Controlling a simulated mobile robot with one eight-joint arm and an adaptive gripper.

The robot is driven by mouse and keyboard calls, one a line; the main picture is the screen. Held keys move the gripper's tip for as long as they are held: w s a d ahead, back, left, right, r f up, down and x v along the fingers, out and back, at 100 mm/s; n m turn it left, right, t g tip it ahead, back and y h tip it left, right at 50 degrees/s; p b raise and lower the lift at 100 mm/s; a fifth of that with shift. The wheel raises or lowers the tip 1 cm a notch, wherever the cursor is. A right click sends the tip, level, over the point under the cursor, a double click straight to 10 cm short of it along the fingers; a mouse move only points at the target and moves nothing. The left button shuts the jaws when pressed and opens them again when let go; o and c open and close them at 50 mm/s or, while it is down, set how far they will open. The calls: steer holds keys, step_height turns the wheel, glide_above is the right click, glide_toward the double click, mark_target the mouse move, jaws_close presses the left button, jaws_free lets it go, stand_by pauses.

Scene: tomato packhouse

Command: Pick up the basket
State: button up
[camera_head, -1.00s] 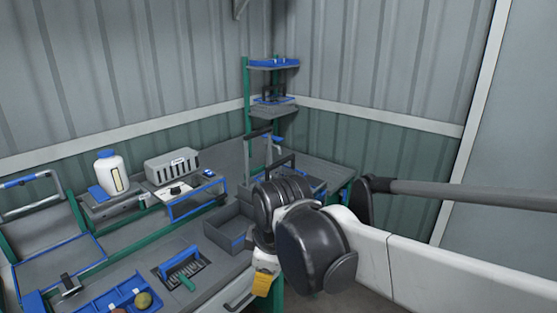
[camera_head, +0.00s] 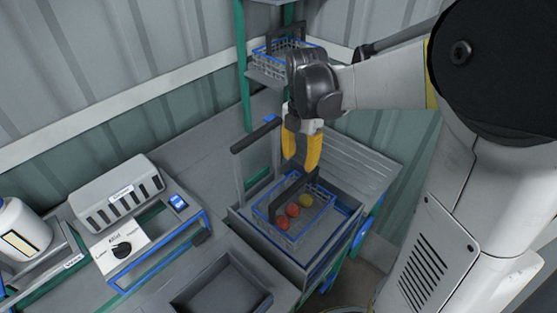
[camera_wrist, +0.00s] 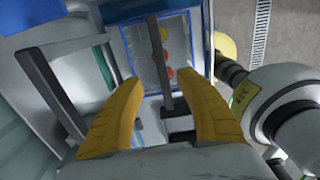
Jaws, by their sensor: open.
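The basket (camera_head: 317,217) is a wire basket with a blue rim and a dark bar handle. It sits in a grey tray at the bench's right end and holds several red and yellow tomatoes. In the wrist view the basket (camera_wrist: 185,45) lies beyond the fingertips, its dark handle running lengthwise between them. My gripper (camera_head: 302,158) has yellow fingers, open and pointing down, just above the handle. In the wrist view my gripper (camera_wrist: 165,88) shows its two fingers spread apart with nothing held.
Another wire basket (camera_head: 270,58) stands on a shelf behind my gripper. An empty grey bin (camera_head: 225,290) sits in front. A slotted grey box (camera_head: 112,200) and a dial unit (camera_head: 122,248) are at left.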

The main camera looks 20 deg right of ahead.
mark_target(296, 185)
steer(key=f, duration=0.1)
steer(key=f+b, duration=0.1)
steer(key=f, duration=0.2)
steer(key=shift+s+a+f, duration=0.25)
steer(key=shift+s+f, duration=0.15)
steer(key=f, duration=0.2)
steer(key=f+b, duration=0.1)
steer(key=f, duration=0.1)
steer(key=f+b, duration=0.1)
steer(key=shift+a+f, duration=0.3)
steer(key=shift+f, duration=0.1)
steer(key=shift+r, duration=0.1)
steer(key=shift+c, duration=0.5)
jaws_close()
